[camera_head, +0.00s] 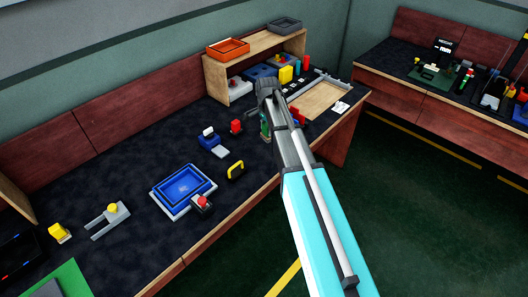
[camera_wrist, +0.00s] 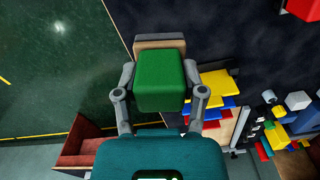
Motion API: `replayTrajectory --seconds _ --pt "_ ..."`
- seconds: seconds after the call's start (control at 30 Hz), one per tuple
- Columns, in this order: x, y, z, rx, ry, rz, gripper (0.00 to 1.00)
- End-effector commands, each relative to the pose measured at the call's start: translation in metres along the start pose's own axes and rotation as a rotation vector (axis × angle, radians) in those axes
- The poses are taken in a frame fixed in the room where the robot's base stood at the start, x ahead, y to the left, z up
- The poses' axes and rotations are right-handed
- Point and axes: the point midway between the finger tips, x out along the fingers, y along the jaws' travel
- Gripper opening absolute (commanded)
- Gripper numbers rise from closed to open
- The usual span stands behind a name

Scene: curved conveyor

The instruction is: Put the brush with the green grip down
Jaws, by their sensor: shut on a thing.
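The brush with the green grip (camera_wrist: 160,82) is between the two fingers of my gripper (camera_wrist: 160,70) in the wrist view. My gripper is shut on the green grip. In the head view a small green part of the brush (camera_head: 265,126) shows beside my arm, over the right part of the workbench (camera_head: 130,155). My arm hides most of my gripper there. Whether the brush touches the bench top cannot be told.
A wooden shelf (camera_head: 212,77) with an orange tray (camera_head: 228,47) and a grey tray (camera_head: 284,25) stands at the back. A blue tray (camera_head: 184,187), a yellow handle (camera_head: 236,170) and a red-topped item (camera_head: 236,127) lie on the bench.

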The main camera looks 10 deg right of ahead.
Motion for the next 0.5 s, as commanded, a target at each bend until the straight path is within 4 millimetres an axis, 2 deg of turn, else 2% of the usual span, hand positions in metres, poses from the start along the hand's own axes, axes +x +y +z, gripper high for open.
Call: replayTrajectory --seconds 0.03,0.23,0.33,0.5 --pt "-0.004 0.016 0.011 -0.025 0.0 0.0 0.15" --pt "-0.012 0.057 0.043 -0.138 0.0 0.0 0.15" --pt "-0.015 0.071 0.054 -0.182 0.0 0.0 0.15" --pt "-0.016 0.081 0.062 -0.218 0.0 0.0 0.15"
